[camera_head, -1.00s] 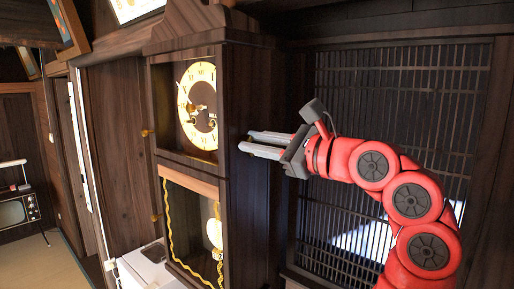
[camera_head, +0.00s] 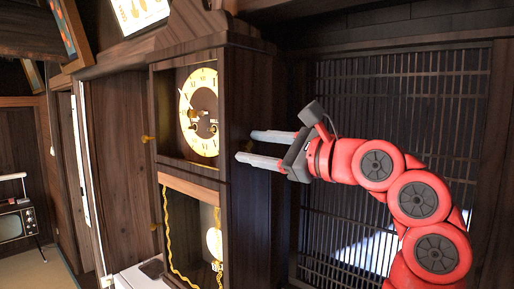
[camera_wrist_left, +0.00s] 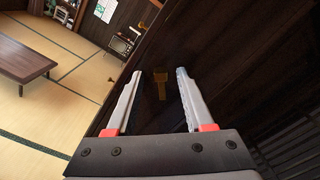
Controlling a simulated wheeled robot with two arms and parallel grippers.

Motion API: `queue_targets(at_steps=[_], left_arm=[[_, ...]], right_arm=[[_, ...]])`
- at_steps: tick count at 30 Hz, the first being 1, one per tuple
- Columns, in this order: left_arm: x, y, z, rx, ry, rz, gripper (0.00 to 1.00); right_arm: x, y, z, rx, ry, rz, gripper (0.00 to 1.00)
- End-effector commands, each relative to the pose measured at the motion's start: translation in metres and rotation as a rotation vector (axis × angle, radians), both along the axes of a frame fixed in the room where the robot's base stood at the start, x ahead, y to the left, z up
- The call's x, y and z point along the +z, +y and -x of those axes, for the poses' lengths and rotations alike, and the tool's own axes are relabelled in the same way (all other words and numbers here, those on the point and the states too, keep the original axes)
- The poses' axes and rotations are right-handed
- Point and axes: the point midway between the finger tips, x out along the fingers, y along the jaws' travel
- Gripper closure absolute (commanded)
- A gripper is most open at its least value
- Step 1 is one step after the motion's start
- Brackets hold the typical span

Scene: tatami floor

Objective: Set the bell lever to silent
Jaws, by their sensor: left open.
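A tall dark wooden wall clock (camera_head: 249,215) with a round cream dial (camera_head: 204,141) stands left of centre in the head view. A small brass-coloured lever (camera_wrist_left: 161,84) sticks out of a dark wooden surface in the left wrist view. My left gripper (camera_head: 245,146) is open, its two grey fingers pointing at the clock's right side panel. In the wrist view the lever shows between the fingers (camera_wrist_left: 159,72), a little beyond or level with their tips; contact cannot be told. The lever does not show in the head view. My right gripper is out of view.
A dark slatted lattice (camera_head: 395,150) stands behind my arm. A pendulum (camera_head: 214,242) hangs in the clock's lower case. In the wrist view, a low wooden table (camera_wrist_left: 22,62) stands on tatami (camera_wrist_left: 65,100), with an old television (camera_wrist_left: 120,43) further back.

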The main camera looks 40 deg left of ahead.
Motion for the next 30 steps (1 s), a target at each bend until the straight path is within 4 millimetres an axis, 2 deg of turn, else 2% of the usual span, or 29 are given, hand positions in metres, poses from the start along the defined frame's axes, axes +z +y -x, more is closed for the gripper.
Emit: queue_targets(at_steps=[4,7,16,20,21,24,30], left_arm=[[-0.002,-0.007,0.0,-0.003,0.001,0.0,0.47],[-0.004,-0.022,0.0,-0.003,0.004,-0.003,0.47],[-0.003,-0.091,0.008,-0.002,-0.001,-0.003,0.47],[-0.002,-0.12,0.01,-0.002,0.001,-0.002,0.47],[0.004,-0.131,0.01,-0.004,0.003,-0.003,0.47],[0.003,-0.15,0.011,-0.004,0.003,-0.003,0.47],[0.002,-0.17,0.013,-0.001,0.0,-0.001,0.47]], right_arm=[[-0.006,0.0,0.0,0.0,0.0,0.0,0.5],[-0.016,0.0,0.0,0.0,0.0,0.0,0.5],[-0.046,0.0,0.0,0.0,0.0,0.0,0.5],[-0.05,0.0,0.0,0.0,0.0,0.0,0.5],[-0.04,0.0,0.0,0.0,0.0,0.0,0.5],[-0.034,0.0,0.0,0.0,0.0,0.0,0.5],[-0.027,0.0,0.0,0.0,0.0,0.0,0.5]])
